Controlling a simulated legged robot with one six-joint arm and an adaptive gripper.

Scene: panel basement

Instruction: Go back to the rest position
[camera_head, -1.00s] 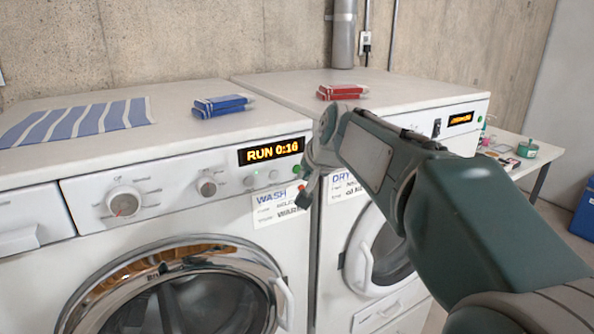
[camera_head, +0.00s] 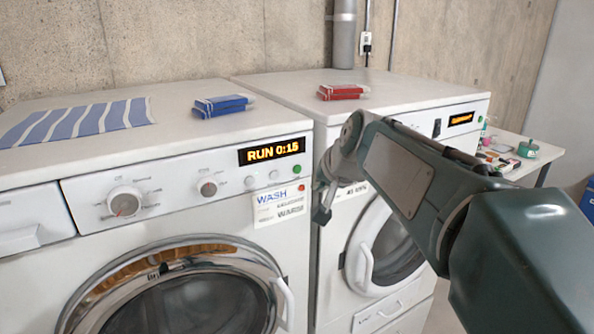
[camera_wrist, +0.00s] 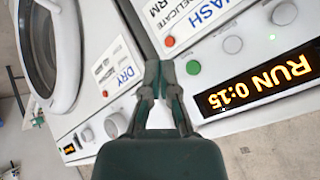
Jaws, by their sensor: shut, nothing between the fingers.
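My gripper (camera_head: 322,212) hangs in front of the seam between the washer (camera_head: 200,222) and the dryer (camera_head: 400,90), apart from their fronts as far as I can tell. In the wrist view my gripper (camera_wrist: 163,75) shows with its fingers together and nothing between them. The washer display (camera_head: 271,151) reads RUN 0:15 in orange, and it also shows in the wrist view (camera_wrist: 258,88). A green button (camera_head: 297,168) sits to the right below the display. My arm reaches in from the right and hides part of the dryer's front and label.
A red box (camera_head: 342,92) lies on the dryer. The washer door handle (camera_head: 284,303) and dryer door handle (camera_head: 364,265) stick out. A cluttered table (camera_head: 530,172) stands at right.

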